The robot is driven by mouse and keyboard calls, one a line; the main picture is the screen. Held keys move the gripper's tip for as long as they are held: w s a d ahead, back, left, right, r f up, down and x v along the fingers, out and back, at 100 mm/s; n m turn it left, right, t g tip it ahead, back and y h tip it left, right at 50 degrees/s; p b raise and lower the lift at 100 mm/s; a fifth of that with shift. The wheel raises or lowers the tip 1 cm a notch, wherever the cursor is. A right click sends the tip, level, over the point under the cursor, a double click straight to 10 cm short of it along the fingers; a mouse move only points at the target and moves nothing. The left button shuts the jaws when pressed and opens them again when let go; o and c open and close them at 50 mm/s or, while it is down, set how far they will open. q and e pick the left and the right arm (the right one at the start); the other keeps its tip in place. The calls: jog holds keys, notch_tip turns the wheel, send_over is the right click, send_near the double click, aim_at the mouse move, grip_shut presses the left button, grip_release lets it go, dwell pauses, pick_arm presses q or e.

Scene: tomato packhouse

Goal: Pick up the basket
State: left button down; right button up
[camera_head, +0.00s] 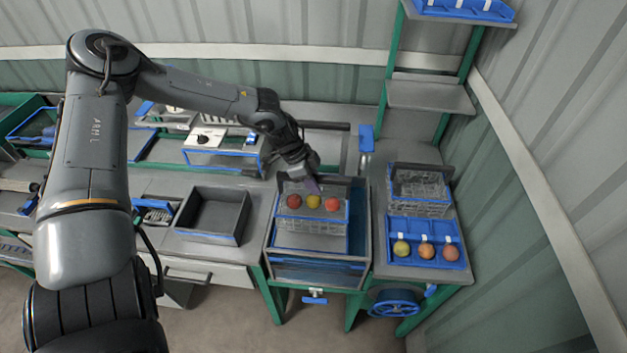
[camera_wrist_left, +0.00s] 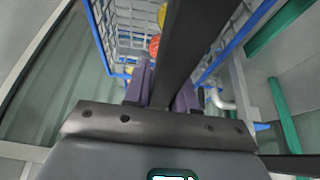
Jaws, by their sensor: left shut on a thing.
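The wire basket (camera_head: 314,241) has blue edging and a dark handle bar at its back. Two red tomatoes and a yellow one show at it, in the middle of the head view. My left gripper (camera_head: 312,184) reaches it from the back left and is shut on its handle. In the left wrist view the purple fingers (camera_wrist_left: 163,90) close around the dark bar, with the basket's wire mesh (camera_wrist_left: 130,38) beyond. Whether the basket is lifted clear of the bin cannot be told. My right gripper is not in view.
An open-topped bin (camera_head: 318,280) on green legs surrounds the basket. At right are a second wire basket (camera_head: 420,195) and a blue tray (camera_head: 430,262) with three tomatoes. A grey tray (camera_head: 212,240) stands left on the bench. Shelving (camera_head: 430,97) rises behind.

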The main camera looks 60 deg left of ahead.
pick_arm(q)
jog(key=s+d+r, duration=0.4)
jog(key=d+r, duration=0.2)
jog(key=d, duration=0.2)
jog(key=w+d+f+n+t+y, duration=0.15)
jog(key=w+d+f+n, duration=0.35)
jog(key=d, duration=0.5)
jog(key=w+d+r+m, duration=0.1)
jog(key=w+d+r, duration=0.25)
jog(key=d, duration=0.25)
jog(key=w+d+r, duration=0.3)
jog(key=w+d, duration=0.1)
jog(key=d, duration=0.2)
jog(key=s+r+n+y+p, duration=0.1)
jog(key=s+r+n+p, duration=0.2)
jog(key=p, duration=1.7)
jog(key=shift+s+a+r, duration=0.15)
jog(key=shift+s+r, duration=1.15)
jog(key=shift+s, duration=0.3)
jog(key=shift+g, duration=0.25)
